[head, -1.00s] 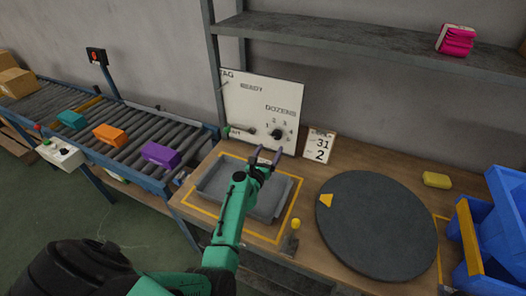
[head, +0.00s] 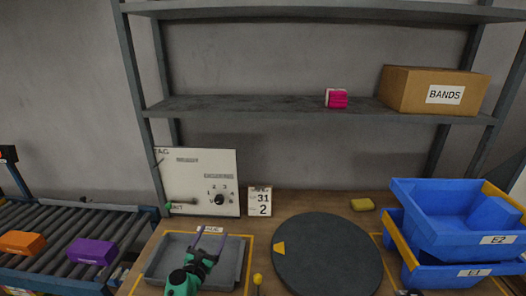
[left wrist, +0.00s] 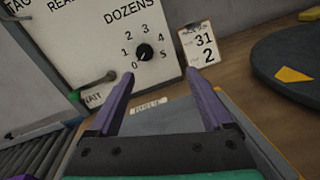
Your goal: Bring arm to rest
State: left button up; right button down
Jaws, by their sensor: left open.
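My left gripper (head: 210,236) is green with purple fingers and is over the grey tray (head: 160,272) on the workbench. In the left wrist view its two fingers (left wrist: 165,105) stand apart with nothing between them. They point toward the white panel (head: 228,172), which has a dial (head: 219,199) numbered around its edge and the word DOZENS. The panel also shows in the left wrist view (left wrist: 90,40), with its dial (left wrist: 144,52). My right gripper is not in view.
A dark round turntable (head: 325,262) with a yellow mark lies right of the tray. Blue bins (head: 440,225) stand at the right. A card (head: 260,201) reads 31 and 2. A conveyor (head: 60,225) with orange and purple boxes runs at the left. Shelves (head: 270,105) hang above.

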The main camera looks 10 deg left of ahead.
pick_arm(q)
jog(key=s+d+f+m+g+h, duration=0.1)
jog(key=s+m+g, duration=0.1)
jog(key=s+m, duration=0.3)
jog(key=s+d+f+m+g+h, duration=0.2)
jog(key=s+m+g, duration=0.1)
jog(key=m, duration=0.6)
jog(key=s+d+f+m+g+h, duration=0.1)
jog(key=s+m+g, duration=0.2)
jog(key=s+m, duration=0.3)
jog(key=shift+s+d+f+m, duration=0.1)
jog(key=shift+s+f+m, duration=0.1)
jog(key=shift+m, duration=0.3)
jog(key=shift+s+d+f+m, duration=0.1)
jog(key=shift+s+m, duration=0.05)
jog(key=shift+m, duration=0.35)
jog(key=s+a+r+m+g+y, duration=0.1)
jog(key=s+a+m+g+y, duration=0.15)
jog(key=s+m, duration=0.5)
jog(key=s+a+m+g+y, duration=0.25)
jog(key=s+m+g, duration=0.2)
jog(key=s, duration=0.55)
notch_tip(320, 180, down, 25)
jog(key=s, duration=0.3)
jog(key=s+a+f+g+b, duration=0.1)
jog(key=s+a+f, duration=0.1)
jog(key=s+f, duration=1.1)
jog(key=s, duration=0.2)
jog(key=shift+s+a+f+m+g, duration=0.35)
jog(key=shift+s+f+m+g, duration=0.05)
